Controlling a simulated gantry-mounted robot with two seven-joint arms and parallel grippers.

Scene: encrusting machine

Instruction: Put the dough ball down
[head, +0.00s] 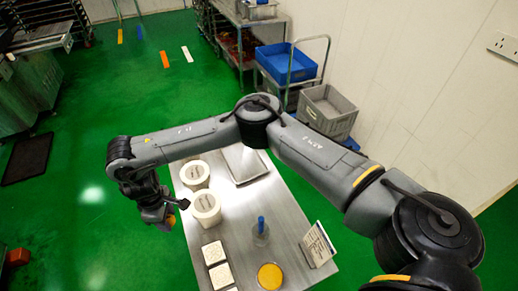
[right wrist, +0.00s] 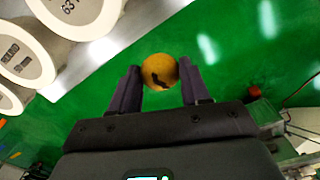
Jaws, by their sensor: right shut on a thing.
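The dough ball (right wrist: 160,70) is round and yellow-brown with a dark mark on it. In the right wrist view it sits between the two finger tips of my right gripper (right wrist: 160,86), which is shut on it. In the head view my right gripper (head: 160,216) hangs beside the left edge of the steel table (head: 240,205), with green floor around it; the ball cannot be made out there. My left gripper is not in view.
Two white tubs (head: 206,206) stand near the table's left edge; they also show in the right wrist view (right wrist: 82,14).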

